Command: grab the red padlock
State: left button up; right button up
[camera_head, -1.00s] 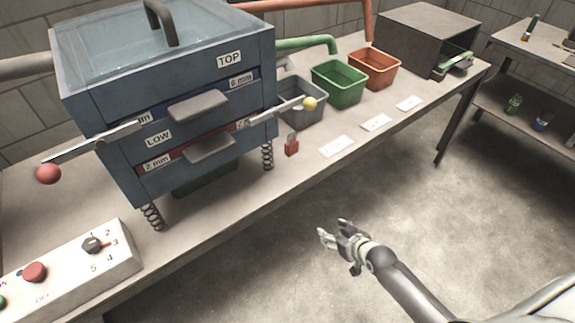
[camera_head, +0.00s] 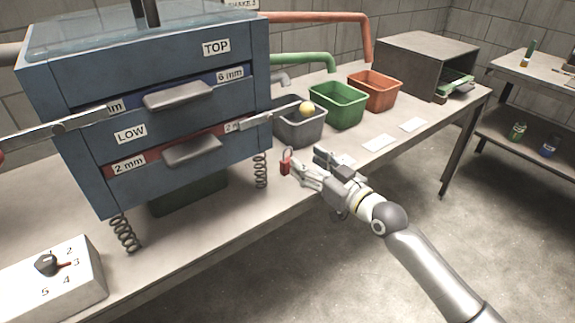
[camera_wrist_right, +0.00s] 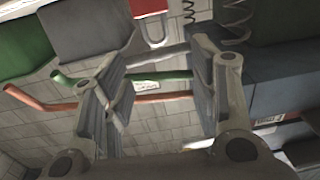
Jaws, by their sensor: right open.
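The red padlock (camera_head: 285,164) is a small red body with a grey shackle on top, near the front of the bench, right of a spring under the blue machine. Whether it hangs or stands I cannot tell. My right gripper (camera_head: 305,167) is open and empty just to its right, its fingers pointing at it. In the right wrist view the padlock (camera_wrist_right: 149,8) shows upside down at the top edge, cut off, with its shackle below. It lies beyond the open fingers (camera_wrist_right: 158,70), not between them. My left gripper is not in view.
The blue sieve machine (camera_head: 150,110) on springs stands left of the padlock. A clamp lever with a yellow ball (camera_head: 307,109) sticks out above it. Grey (camera_head: 300,132), green (camera_head: 338,110) and orange (camera_head: 375,92) bins stand behind. White cards lie on the bench (camera_head: 230,222).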

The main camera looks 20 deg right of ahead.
aim_at(289, 148)
jog(key=shift+x, duration=1.2)
jog(key=shift+b+x, duration=0.4)
jog(key=shift+x, duration=1.7)
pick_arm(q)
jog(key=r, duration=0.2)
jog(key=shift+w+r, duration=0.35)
pick_arm(e)
jog(key=shift+d, duration=0.1)
grip_shut()
